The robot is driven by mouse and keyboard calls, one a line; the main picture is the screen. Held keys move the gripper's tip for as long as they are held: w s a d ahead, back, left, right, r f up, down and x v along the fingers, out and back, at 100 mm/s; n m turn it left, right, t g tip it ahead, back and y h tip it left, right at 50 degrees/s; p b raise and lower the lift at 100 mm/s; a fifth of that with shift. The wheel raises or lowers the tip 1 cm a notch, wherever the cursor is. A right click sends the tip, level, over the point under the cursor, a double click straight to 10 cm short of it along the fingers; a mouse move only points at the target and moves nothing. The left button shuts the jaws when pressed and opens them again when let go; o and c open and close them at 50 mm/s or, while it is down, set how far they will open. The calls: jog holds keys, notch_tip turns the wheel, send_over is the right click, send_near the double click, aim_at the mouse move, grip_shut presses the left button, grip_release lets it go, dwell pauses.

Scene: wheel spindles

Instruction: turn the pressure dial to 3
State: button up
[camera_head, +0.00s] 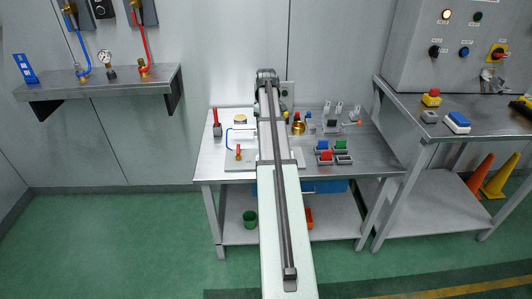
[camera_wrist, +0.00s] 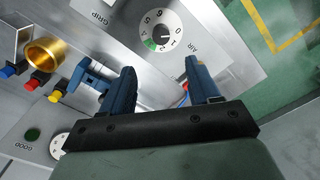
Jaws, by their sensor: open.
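In the wrist view, a round white dial (camera_wrist: 162,32) with numbers around its face and a green patch at its lower left lies beyond my fingertips. The label AIR is printed beside it. A small dark mark shows near its middle, but I cannot read its setting. A second white dial (camera_wrist: 57,147) is partly hidden behind my gripper. No label names either as the pressure dial. My gripper (camera_wrist: 159,68) is open, with its two blue fingers apart and nothing seen between them. In the head view my arm covers part of the workbench and hides the gripper.
The workbench (camera_head: 370,155) carries a red-handled lever (camera_head: 216,122), coloured blocks and small fixtures. In the wrist view a brass cup (camera_wrist: 45,52) and coloured buttons (camera_wrist: 33,82) lie left of the fingers. A wall shelf (camera_head: 105,88) holds a gauge (camera_head: 104,56). A control cabinet (camera_head: 440,50) stands right.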

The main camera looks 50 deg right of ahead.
notch_tip(320, 180, down, 14)
jog(key=n, duration=0.5)
jog(key=shift+r+n, duration=0.1)
jog(key=shift+n, duration=0.2)
dwell(0.3)
jog(key=c, duration=1)
